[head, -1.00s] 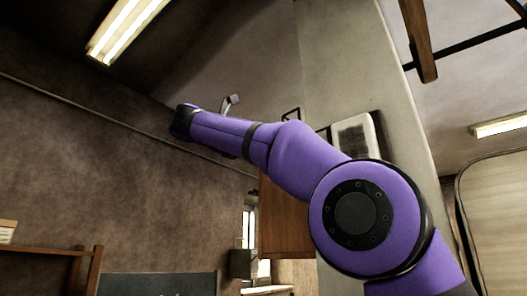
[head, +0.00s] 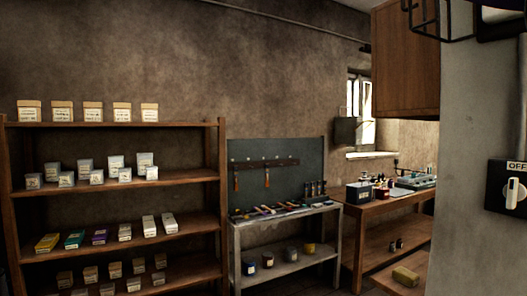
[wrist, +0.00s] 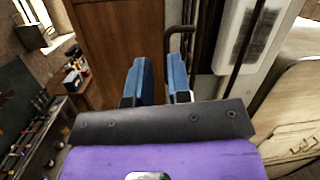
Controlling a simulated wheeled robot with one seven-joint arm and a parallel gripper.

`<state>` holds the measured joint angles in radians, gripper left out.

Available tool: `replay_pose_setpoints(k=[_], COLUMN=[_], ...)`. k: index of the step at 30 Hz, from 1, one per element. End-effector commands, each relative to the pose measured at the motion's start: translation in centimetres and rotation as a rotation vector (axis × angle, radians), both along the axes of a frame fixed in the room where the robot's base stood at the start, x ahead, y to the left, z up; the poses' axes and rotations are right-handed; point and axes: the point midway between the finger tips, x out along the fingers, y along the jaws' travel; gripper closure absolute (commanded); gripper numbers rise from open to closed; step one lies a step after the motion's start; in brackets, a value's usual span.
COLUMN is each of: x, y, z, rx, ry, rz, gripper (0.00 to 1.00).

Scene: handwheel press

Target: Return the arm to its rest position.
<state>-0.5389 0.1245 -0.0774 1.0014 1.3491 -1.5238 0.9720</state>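My gripper (wrist: 159,68) shows in the wrist view as two blue fingers beyond a dark bar and my purple wrist. The fingers are apart with a gap between them. Nothing is held in the gap; the brown cabinet behind shows through it. No part of my arm shows in the head view now, so its whole pose cannot be told.
Shelves (head: 120,180) with small boxes stand at the left. A tool bench (head: 290,213) and a wooden workbench (head: 375,208) stand beyond. A grey pillar (head: 470,150) with an OFF switch (head: 513,190) is at the right. A wooden wall cabinet (head: 405,60) hangs nearby.

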Motion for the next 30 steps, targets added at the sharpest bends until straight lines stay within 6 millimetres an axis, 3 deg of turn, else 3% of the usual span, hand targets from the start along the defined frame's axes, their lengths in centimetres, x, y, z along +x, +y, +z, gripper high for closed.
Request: replay_pose_setpoints(k=[3, 7, 11, 14, 20, 23, 30], x=[0.1, 0.3, 0.3, 0.1, -1.0, -2.1, -6.4], y=[-1.3, -1.6, -1.1, -0.5, 1.0, 1.6, 1.6], z=[1.5, 2.0, 1.1, -0.7, -7.0, -11.6, -24.3], rx=[-0.223, -0.475, -0.731, -0.928, -1.316, -1.504, -1.914], ry=[0.086, 0.203, 0.342, 0.46, 0.719, 0.859, 1.195], rz=[0.06, 0.125, 0.185, 0.233, 0.337, 0.399, 0.575], gripper=[0.82, 0.82, 0.82, 0.82, 0.82, 0.82, 0.82])
